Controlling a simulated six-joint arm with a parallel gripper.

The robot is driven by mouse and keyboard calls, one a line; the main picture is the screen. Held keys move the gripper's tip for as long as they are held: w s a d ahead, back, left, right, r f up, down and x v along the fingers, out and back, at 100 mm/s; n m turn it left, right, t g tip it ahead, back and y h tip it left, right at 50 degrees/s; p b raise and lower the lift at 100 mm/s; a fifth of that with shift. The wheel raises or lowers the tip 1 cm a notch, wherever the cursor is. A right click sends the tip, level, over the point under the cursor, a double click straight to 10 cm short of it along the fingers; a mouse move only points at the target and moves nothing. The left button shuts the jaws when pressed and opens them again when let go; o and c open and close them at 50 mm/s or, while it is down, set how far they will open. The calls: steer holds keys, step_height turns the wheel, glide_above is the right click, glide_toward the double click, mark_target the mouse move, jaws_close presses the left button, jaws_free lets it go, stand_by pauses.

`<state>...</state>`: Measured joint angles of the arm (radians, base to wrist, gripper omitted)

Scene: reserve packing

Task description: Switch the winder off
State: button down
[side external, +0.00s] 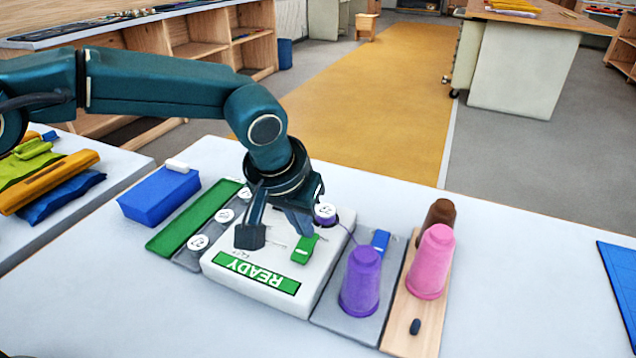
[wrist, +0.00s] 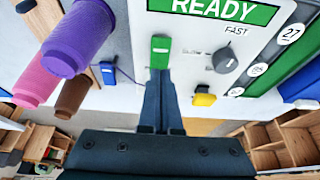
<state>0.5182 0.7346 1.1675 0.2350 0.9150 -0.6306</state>
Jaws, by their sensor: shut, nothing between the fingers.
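The winder (side external: 228,279) is a pale box with a green READY panel (side external: 257,272), also at the top of the wrist view (wrist: 212,10). A green switch lever (side external: 305,249) stands on its top; it shows centrally in the wrist view (wrist: 160,46). My gripper (side external: 303,232) is shut and empty, fingers pointing down at the lever. In the wrist view its fingertips (wrist: 159,74) are right at the lever's near end; I cannot tell if they touch. A dark grey dial (wrist: 225,60) marked FAST sits beside the lever. The lever's on or off position is unclear.
A purple cone (side external: 360,282) stands right of the winder, with pink (side external: 432,262) and brown (side external: 438,213) cones on a wooden board (side external: 400,340). A blue block (side external: 158,196) lies left. The front table is clear.

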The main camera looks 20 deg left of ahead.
steer(key=shift+w+f, duration=0.1)
steer(key=shift+f, duration=0.4)
steer(key=shift+w+f, duration=0.15)
steer(key=shift+f, duration=0.15)
stand_by(0.4)
steer(key=shift+s, duration=0.85)
steer(key=v, duration=1.4)
steer(key=shift+w, duration=0.3)
